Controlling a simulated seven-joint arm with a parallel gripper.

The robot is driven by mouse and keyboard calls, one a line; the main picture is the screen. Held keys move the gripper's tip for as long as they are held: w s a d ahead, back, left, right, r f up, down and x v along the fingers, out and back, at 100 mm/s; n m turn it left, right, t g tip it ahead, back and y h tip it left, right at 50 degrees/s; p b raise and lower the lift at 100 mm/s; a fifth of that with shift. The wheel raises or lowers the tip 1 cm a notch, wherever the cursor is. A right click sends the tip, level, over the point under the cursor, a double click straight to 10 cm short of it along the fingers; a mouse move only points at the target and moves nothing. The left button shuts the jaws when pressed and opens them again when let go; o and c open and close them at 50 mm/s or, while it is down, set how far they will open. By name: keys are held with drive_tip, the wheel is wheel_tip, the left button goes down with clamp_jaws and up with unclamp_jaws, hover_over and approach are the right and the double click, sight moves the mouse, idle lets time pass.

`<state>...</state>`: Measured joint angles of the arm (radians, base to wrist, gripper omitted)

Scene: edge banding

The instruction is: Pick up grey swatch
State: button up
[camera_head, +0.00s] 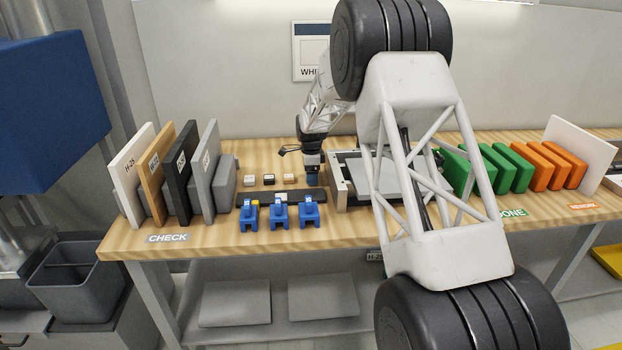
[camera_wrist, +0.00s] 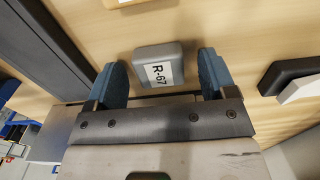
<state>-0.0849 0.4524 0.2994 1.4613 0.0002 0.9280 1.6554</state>
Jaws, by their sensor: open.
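The grey swatch (camera_wrist: 158,60) is a small block with rounded edges and a white label reading R-67. In the wrist view it lies on the wooden bench between and a little beyond the two blue fingers of my gripper (camera_wrist: 163,76). The gripper is open, with a gap on each side of the swatch, and holds nothing. In the head view my gripper (camera_head: 312,179) points down at the bench, right of a row of small labelled swatches. I cannot make out the grey swatch there; the gripper seems to hide it.
Labelled upright boards (camera_head: 205,170) stand at the bench's left. Blue clamp-like pieces (camera_head: 279,215) sit in front. A framed tray (camera_head: 340,190) is close on the gripper's right.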

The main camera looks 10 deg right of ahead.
drive_tip(key=c, duration=1)
drive_tip(key=shift+r, duration=0.1)
wheel_tip(320, 180, up, 10)
idle(0.4)
idle(0.5)
